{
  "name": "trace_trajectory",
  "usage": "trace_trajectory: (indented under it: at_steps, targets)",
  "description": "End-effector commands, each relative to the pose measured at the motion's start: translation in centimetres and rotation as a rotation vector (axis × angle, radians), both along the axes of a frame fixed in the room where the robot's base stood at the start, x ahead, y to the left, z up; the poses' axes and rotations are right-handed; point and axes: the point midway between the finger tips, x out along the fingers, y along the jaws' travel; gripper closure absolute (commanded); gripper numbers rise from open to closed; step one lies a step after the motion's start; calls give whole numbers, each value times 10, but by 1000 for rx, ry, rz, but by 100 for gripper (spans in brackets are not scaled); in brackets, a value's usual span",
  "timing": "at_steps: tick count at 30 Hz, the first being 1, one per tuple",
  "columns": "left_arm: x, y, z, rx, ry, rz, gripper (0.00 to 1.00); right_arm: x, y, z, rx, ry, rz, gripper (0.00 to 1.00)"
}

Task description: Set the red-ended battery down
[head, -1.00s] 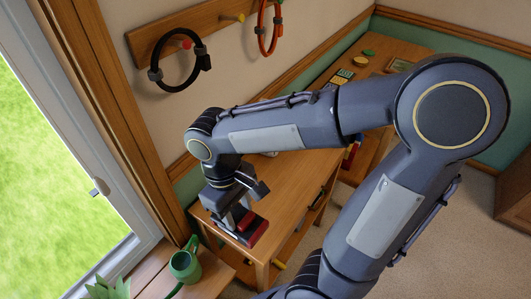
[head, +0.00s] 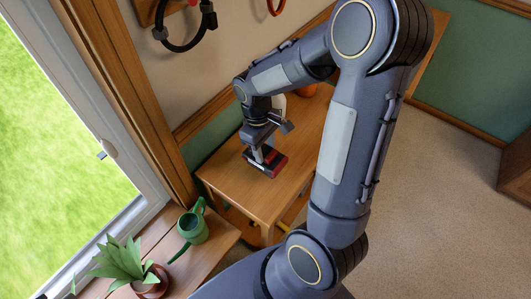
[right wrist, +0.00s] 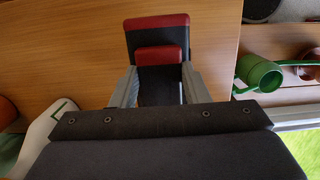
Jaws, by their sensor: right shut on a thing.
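The red-ended battery (head: 266,163) is a dark block with red ends, over the near part of the wooden table (head: 232,184) in the head view. My right gripper (head: 264,155) points down and is shut on it. In the right wrist view the battery (right wrist: 156,43) sits between the two grey fingers of the gripper (right wrist: 159,88), its wide red-edged end reaching past them. The fingers hide part of it. I cannot tell whether its underside touches the tabletop. My left gripper is not in view.
A green watering can (head: 193,226) and a potted plant (head: 125,264) stand on the wooden sill nearby. An orange object (head: 306,90) lies farther back on the table. Bare tabletop lies around the battery. A dark ring (head: 186,30) hangs on the wall.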

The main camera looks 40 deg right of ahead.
Motion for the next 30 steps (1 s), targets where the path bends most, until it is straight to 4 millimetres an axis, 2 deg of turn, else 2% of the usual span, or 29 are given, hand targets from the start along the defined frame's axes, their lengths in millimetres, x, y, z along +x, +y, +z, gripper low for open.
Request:
trace_trajectory:
  at_steps: [2, 7, 20, 21, 26, 30]
  targets:
    - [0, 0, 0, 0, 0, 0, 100, 3, -7, -9, -1, 2, -2, 100]
    - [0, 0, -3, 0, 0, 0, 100, 3, -5, -33, 0, 2, 0, 100]
    - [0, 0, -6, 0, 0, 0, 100, 3, -4, -40, 0, -1, 0, 100]
    - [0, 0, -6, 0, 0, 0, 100, 3, -4, -40, 0, -1, 0, 56]
    - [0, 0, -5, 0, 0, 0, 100, 3, -4, -40, 0, 0, 0, 37]
    - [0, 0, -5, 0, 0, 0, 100, 3, -4, -39, 0, 0, 0, 37]
